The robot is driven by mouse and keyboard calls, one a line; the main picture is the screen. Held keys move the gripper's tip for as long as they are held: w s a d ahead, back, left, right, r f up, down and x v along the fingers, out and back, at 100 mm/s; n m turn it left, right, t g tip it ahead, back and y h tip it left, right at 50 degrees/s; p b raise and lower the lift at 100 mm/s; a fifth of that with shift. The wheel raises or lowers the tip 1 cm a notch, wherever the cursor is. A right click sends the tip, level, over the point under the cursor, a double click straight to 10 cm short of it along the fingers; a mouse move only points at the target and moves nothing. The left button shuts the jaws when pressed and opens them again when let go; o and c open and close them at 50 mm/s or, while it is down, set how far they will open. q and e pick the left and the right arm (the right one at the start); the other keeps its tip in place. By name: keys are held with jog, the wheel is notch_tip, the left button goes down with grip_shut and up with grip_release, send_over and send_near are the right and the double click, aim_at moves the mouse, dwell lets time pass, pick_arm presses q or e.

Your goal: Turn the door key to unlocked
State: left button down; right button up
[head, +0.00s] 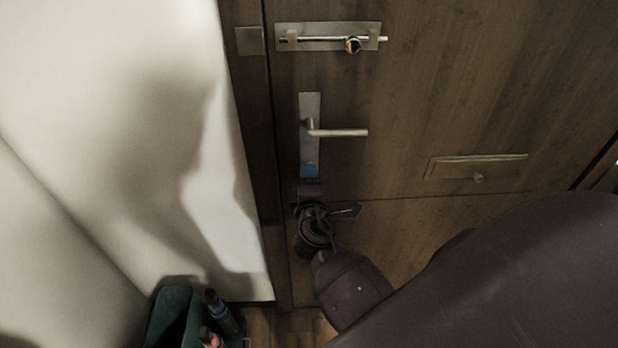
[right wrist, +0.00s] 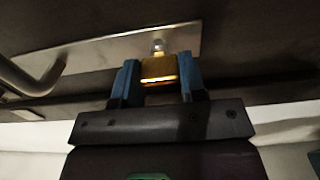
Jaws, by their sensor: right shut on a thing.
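The brown wooden door (head: 400,90) carries a lever handle (head: 340,132) on a tall metal plate (head: 309,105). My right gripper (head: 310,172) is at the lower end of this plate, below the handle, and hides the key in the head view. In the right wrist view the gold key (right wrist: 159,68) sits in the lock at the plate, between the blue finger pads of my right gripper (right wrist: 158,76). The gripper is shut on the key's head. The lock's turn position cannot be told. My left gripper is not in view.
A sliding bolt (head: 353,44) is mounted above the handle, and a small framed panel (head: 478,168) lies to the right. A pale wall (head: 110,130) stands left of the door. A dark bin (head: 172,318) with bottles stands on the floor at lower left.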

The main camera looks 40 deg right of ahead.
jog(key=o, duration=0.9)
jog(key=b+v, duration=0.2)
jog(key=v, duration=0.9)
jog(key=shift+d, duration=0.1)
